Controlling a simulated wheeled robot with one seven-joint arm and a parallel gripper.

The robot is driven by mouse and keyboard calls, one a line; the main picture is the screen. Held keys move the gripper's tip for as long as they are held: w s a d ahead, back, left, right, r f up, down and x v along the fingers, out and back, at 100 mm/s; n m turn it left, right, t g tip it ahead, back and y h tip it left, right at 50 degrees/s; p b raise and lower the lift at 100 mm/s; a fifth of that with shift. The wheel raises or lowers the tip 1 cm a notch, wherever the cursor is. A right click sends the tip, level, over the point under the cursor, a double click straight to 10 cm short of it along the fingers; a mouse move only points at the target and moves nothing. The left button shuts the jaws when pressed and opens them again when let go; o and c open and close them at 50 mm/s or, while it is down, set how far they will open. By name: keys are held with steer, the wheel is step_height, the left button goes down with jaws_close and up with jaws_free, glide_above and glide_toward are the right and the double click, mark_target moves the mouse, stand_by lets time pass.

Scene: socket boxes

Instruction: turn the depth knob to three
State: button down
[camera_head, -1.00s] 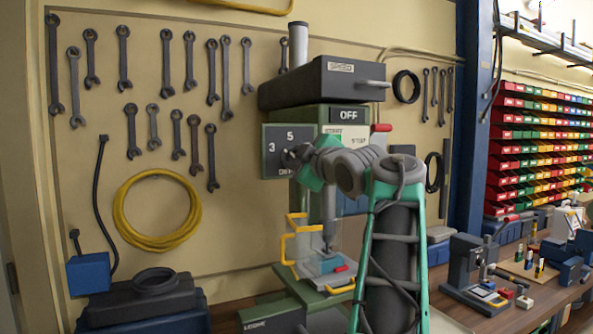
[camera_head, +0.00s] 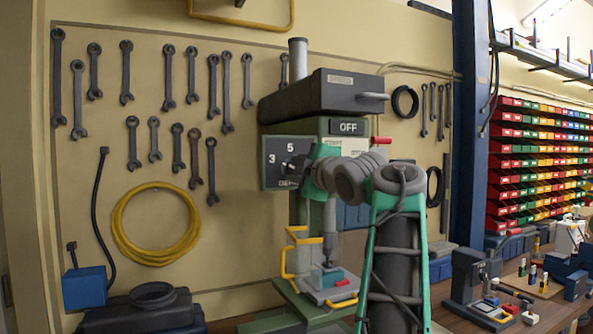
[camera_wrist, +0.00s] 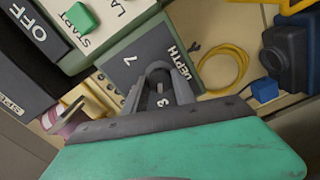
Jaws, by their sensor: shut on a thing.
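The depth dial panel (camera_head: 274,174) is a dark plate on the green drill press, with the numbers 3 and 5 showing in the head view. In the wrist view the dial panel (camera_wrist: 137,57) shows a 7, the word DEPTH and part of another number between my fingers. My gripper (camera_wrist: 160,80) is shut on the dark depth knob (camera_head: 289,165) at the middle of this panel. The fingers hide most of the knob, and I cannot tell which number its pointer faces.
The press head (camera_head: 323,97) is just above my wrist, with an OFF sign (camera_head: 348,127) and a red-tipped lever (camera_head: 381,140) close by. A yellow guard (camera_head: 288,262) stands below. Wrenches and a yellow coil (camera_head: 118,228) hang on the wall at left.

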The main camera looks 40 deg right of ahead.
steer(key=c, duration=1)
jaws_free()
steer(key=b+v, duration=0.1)
steer(key=v, duration=0.6)
steer(key=shift+s+a+b, duration=0.2)
steer(key=shift+s+b, duration=0.15)
